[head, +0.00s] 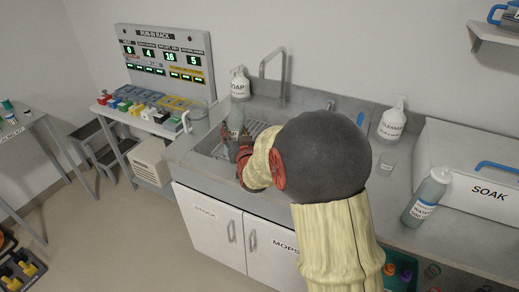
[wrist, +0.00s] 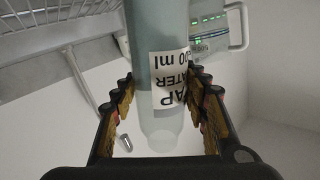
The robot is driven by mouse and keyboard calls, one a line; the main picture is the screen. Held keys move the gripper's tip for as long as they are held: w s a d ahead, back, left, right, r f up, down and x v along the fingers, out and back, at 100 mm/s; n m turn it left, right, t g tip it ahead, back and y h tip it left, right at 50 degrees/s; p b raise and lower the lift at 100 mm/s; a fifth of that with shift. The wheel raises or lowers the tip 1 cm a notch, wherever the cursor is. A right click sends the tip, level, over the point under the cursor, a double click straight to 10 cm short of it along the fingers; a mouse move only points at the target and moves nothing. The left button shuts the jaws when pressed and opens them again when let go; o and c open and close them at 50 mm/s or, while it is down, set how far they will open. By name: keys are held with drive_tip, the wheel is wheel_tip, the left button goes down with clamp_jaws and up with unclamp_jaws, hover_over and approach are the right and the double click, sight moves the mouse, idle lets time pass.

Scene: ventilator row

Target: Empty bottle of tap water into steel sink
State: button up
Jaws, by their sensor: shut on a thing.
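My gripper (head: 240,150) is over the steel sink (head: 205,147), shut on a bottle of tap water (head: 236,121). In the wrist view the bottle (wrist: 165,65) stands between the two fingers (wrist: 165,105), its TAP WATER label upside down in the picture. That view seems turned over, with the sink ribs at its top, and the bottle looks roughly upright. Its narrower, clear end shows at the picture's bottom. The steel tap (head: 277,66) rises behind the sink. My arm hides the sink's right part.
A soap bottle (head: 240,84) stands at the sink's back edge. A clear jug (head: 195,117) is left of the sink. A cleaner bottle (head: 391,123), another labelled bottle (head: 427,195) and a SOAK box (head: 470,165) stand right. The run-in rack (head: 165,58) is back left.

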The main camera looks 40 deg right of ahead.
sight(237, 139)
drive_tip(key=shift+d+f+m+g+y, duration=0.15)
drive_tip(key=shift+f+m+y, duration=0.1)
drive_tip(key=shift+m, duration=0.35)
drive_tip(key=shift+d+f+m+g+y, duration=0.15)
drive_tip(key=shift+m+y, duration=0.1)
drive_tip(key=shift+m, duration=0.35)
drive_tip(key=shift+d+f+m+y, duration=0.15)
drive_tip(key=shift+d+m+y, duration=0.15)
drive_tip(key=shift+m, duration=0.5)
drive_tip(key=r+p, duration=0.1)
drive_tip(key=m+p, duration=0.1)
drive_tip(key=p, duration=0.1)
drive_tip(key=shift+a+r+g, duration=0.2)
drive_tip(key=shift+r+g, duration=0.15)
drive_tip(key=shift+g, duration=0.05)
drive_tip(key=shift+y+p, duration=0.4)
drive_tip(key=shift+a+f+m+p, duration=0.2)
drive_tip(key=shift+f+m+p, duration=0.1)
drive_tip(key=shift+f+m, duration=0.1)
drive_tip(key=shift+a+m+y+p, duration=0.3)
drive_tip(key=shift+m+y+p, duration=0.45)
drive_tip(key=shift+p, duration=1.35)
drive_tip(key=shift+a+f+m+y+p, duration=0.1)
drive_tip(key=shift+f+m+y+p, duration=0.25)
drive_tip(key=shift+f+m+p, duration=0.5)
drive_tip(key=shift+d+f+m+y+p, duration=0.35)
drive_tip(key=shift+d+f+p, duration=0.2)
drive_tip(key=shift+f, duration=0.25)
